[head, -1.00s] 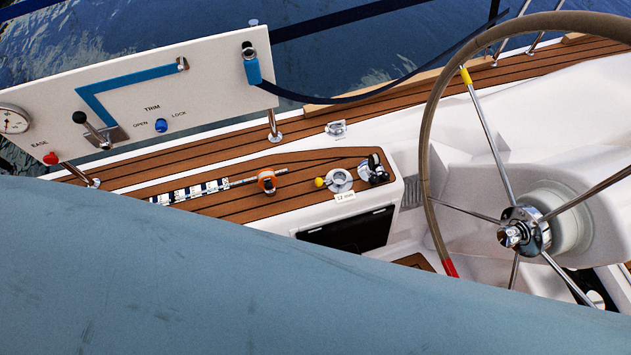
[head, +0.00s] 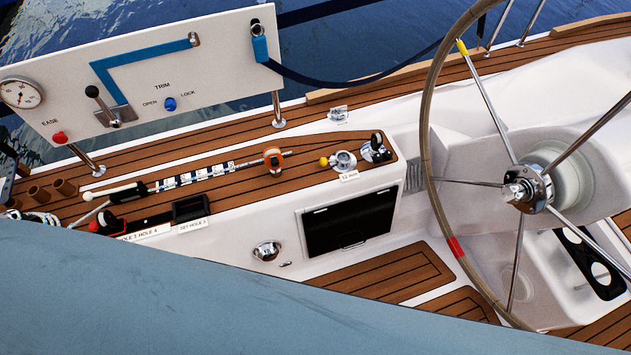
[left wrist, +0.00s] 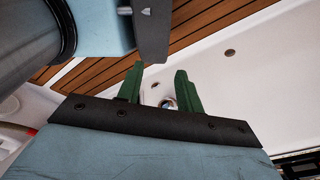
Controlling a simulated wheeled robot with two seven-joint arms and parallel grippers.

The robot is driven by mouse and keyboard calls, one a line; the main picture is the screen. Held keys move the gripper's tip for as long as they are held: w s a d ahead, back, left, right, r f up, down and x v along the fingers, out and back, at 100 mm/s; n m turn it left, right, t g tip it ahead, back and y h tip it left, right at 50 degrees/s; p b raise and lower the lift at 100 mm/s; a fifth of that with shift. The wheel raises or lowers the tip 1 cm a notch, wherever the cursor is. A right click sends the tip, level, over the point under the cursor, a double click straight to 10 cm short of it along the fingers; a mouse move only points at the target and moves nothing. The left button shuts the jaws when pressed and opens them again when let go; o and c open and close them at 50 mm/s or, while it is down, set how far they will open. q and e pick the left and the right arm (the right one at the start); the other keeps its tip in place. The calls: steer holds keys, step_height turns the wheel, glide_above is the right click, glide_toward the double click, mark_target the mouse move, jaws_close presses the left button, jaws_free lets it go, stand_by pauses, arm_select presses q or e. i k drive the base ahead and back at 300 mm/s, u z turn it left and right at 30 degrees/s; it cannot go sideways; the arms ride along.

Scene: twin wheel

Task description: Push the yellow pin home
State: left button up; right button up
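The yellow pin (head: 323,161) shows as a small yellow knob at the left side of a round chrome fitting (head: 344,162) on the teak side deck, in the head view. How deep it sits cannot be told. My left gripper (left wrist: 160,88) shows in the left wrist view with its two green fingers apart and nothing held between them. White moulding and a small chrome fitting (left wrist: 168,103) show beyond the gap. The left gripper's fingers are not seen in the head view, where a large blue-grey part of mine covers the bottom left. My right gripper is not seen.
The steering wheel (head: 428,120) stands at the right. A white TRIM panel (head: 215,75) rises on posts behind the deck. An orange-topped fitting (head: 274,160), a striped rod (head: 195,176) and a black lever (head: 376,147) surround the pin. The cockpit floor (head: 390,275) shows clear teak.

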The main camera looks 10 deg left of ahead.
mark_target(323, 160)
steer(key=u, duration=0.05)
steer(key=k, duration=0.65)
steer(key=z, duration=0.75)
steer(key=i, duration=1.45)
steer(key=u, duration=0.9)
